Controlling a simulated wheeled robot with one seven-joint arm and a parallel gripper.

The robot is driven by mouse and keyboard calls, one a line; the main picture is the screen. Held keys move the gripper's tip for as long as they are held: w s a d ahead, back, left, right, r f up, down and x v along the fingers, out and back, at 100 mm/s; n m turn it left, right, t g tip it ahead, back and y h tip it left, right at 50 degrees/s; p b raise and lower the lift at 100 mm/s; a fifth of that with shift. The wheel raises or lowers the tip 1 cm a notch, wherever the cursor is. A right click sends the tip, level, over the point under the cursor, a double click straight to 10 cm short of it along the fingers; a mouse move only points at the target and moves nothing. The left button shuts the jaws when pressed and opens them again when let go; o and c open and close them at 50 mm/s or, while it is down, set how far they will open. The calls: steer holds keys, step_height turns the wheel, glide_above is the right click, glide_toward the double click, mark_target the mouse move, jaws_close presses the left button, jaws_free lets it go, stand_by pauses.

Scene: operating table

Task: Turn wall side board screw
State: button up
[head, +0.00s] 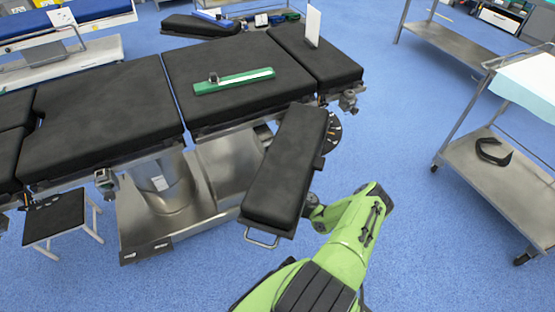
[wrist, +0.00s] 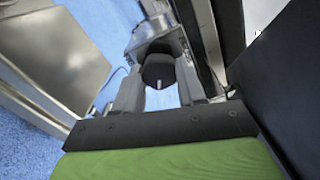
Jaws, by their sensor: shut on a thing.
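The operating table (head: 110,105) with black pads fills the left and middle of the head view. A black padded side board (head: 285,165) sticks out from its near side, tilted toward me, with a metal loop at its near end. My gripper (wrist: 158,66) shows in the wrist view with its two grey fingers on either side of a dark knob (wrist: 158,77), which appears to be the screw. It is shut on this knob, below a metal clamp (wrist: 155,38). In the head view my green arm reaches the right edge of the board, and the fingertips and screw are hidden there.
A green and white tool (head: 234,80) lies on the table pad. A steel trolley (head: 505,190) with a black curved item stands at the right. A small stool (head: 55,218) is at the left. Blue floor is free between table and trolley.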

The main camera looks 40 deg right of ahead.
steer(key=shift+a+f+m, duration=0.1)
steer(key=shift+f+m, duration=0.1)
steer(key=shift+m, duration=1.7)
steer(key=o, duration=1.1)
steer(key=shift+r, duration=0.1)
steer(key=shift+c, duration=0.2)
steer(key=p+v, duration=0.4)
steer(key=v, duration=1.1)
steer(key=shift+s+p, duration=0.4)
steer(key=shift+a, duration=0.1)
